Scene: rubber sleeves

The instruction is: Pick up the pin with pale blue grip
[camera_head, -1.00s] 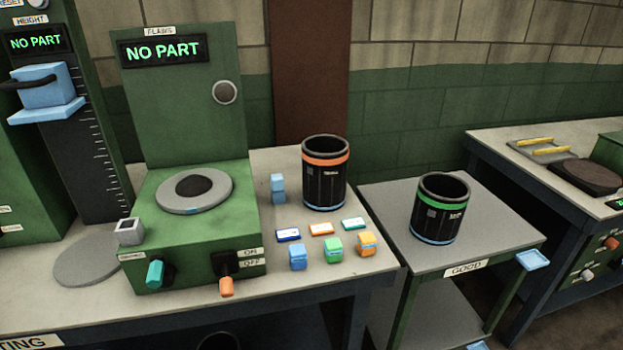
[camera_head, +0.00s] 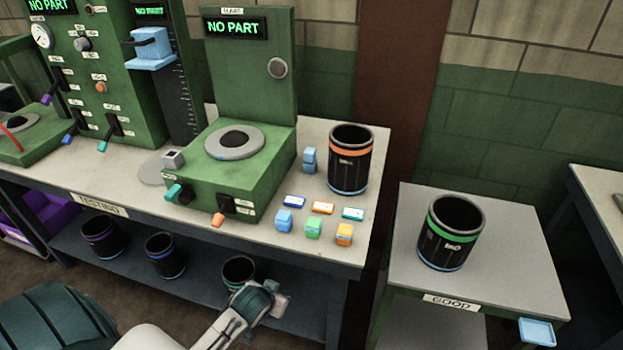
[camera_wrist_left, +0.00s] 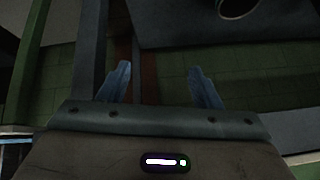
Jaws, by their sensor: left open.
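A small pale blue piece (camera_head: 309,160) stands on the bench between the green test machine and the orange-banded bin; it may be the pin, but its shape is too small to be sure. A pale blue block (camera_head: 284,221) sits at the bench front, beside a green block (camera_head: 313,228) and an orange block (camera_head: 345,235). My left gripper (camera_head: 272,300) is low, in front of the bench edge and below its top. In the left wrist view its two fingers (camera_wrist_left: 160,78) are apart with nothing between them. My right gripper is not in view.
The orange-banded bin (camera_head: 349,160) stands at the bench's right end. A green-banded bin (camera_head: 450,233) stands on the GOOD table (camera_head: 515,255). The green test machine (camera_head: 225,180) shows NO PART. Several dark bins, one of them here (camera_head: 165,257), stand on the shelf below.

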